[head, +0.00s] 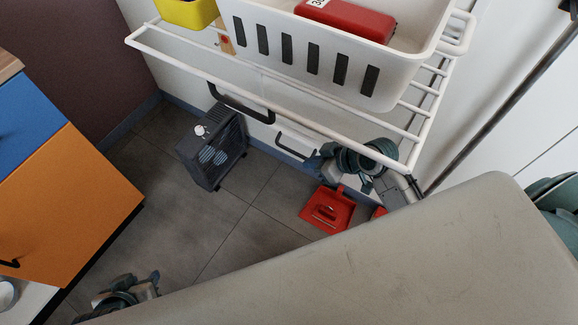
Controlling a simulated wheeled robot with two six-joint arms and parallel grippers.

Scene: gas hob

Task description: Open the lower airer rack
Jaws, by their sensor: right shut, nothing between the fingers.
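A white wire airer rack (195,66) is folded out from the wall and carries a basket. I cannot tell which belongs to the lower rack, whose frame is mostly hidden. My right gripper (317,160) is shut and empty, close to the right end of the pale handle; I cannot tell whether it touches. My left gripper (148,284) is low at the bottom left, away from the rack, and its fingers are unclear.
A white slotted basket (400,88) holds a red box (345,20); a yellow tub (187,12) stands beside it. A dark heater (212,148) and a red dustpan (327,208) are on the floor. An orange cabinet (65,215) stands left. Tiled floor between is clear.

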